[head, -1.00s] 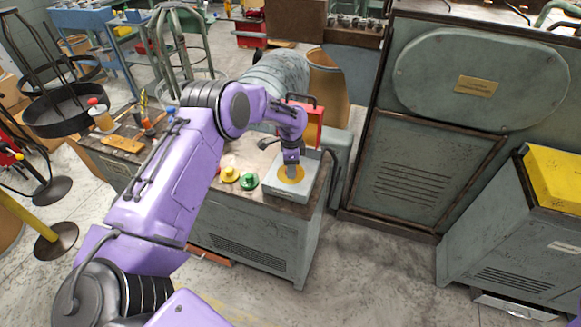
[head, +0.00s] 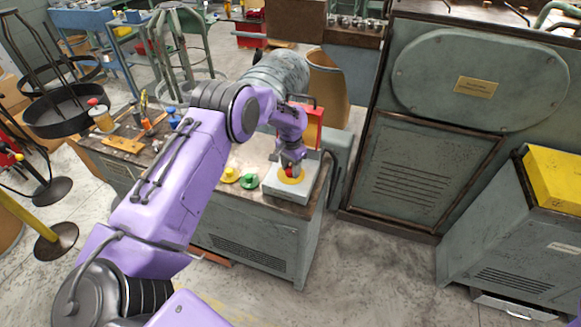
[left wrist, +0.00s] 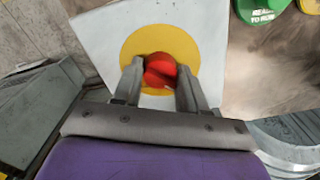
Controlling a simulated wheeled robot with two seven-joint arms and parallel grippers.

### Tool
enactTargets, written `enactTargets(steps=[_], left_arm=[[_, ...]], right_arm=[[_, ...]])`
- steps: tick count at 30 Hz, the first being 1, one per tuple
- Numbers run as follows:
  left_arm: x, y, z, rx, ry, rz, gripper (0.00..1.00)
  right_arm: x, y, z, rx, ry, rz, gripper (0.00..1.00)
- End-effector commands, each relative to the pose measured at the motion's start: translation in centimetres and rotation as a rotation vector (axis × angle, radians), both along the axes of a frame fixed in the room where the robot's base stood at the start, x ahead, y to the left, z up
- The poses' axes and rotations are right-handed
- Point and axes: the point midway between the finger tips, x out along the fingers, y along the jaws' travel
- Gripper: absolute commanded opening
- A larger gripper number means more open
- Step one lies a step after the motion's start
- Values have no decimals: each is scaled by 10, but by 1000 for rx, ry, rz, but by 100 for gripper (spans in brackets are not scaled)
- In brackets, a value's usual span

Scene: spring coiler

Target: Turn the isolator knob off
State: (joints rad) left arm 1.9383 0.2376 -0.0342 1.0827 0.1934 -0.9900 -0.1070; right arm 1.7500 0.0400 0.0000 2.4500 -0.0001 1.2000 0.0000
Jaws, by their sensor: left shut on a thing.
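The isolator knob is red and sits on a yellow disc on a pale box; the red knob (left wrist: 160,70) shows between my fingers in the left wrist view, with the yellow disc (left wrist: 140,42) around it. In the head view a little of the red knob (head: 289,171) shows below my left gripper (head: 291,165), on the pale box (head: 283,190). My left gripper (left wrist: 160,88) is shut on the knob, one finger on each side. The fingers hide part of the knob, and I cannot read its marked positions. My right gripper is not in view.
Green (head: 249,181) and yellow (head: 230,175) buttons stand left of the box on the cabinet top. A red panel (head: 312,130) stands behind the gripper. Tools (head: 145,118) lie at the cabinet's left end. Bare floor (head: 370,270) lies in front.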

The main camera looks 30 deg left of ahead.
Motion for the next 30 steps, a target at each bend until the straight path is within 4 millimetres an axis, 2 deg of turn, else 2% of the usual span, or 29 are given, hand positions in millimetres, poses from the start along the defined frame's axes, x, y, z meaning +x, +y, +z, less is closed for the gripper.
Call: enactTargets(steps=[18,19,21,30], left_arm=[[3,1,3,1,-9,44,11],[3,1,3,1,-9,44,45],[3,1,3,1,-9,43,67],[1,1,2,0,-4,42,67]], right_arm=[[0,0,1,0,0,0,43],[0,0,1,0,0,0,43],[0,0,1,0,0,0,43],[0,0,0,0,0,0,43]])
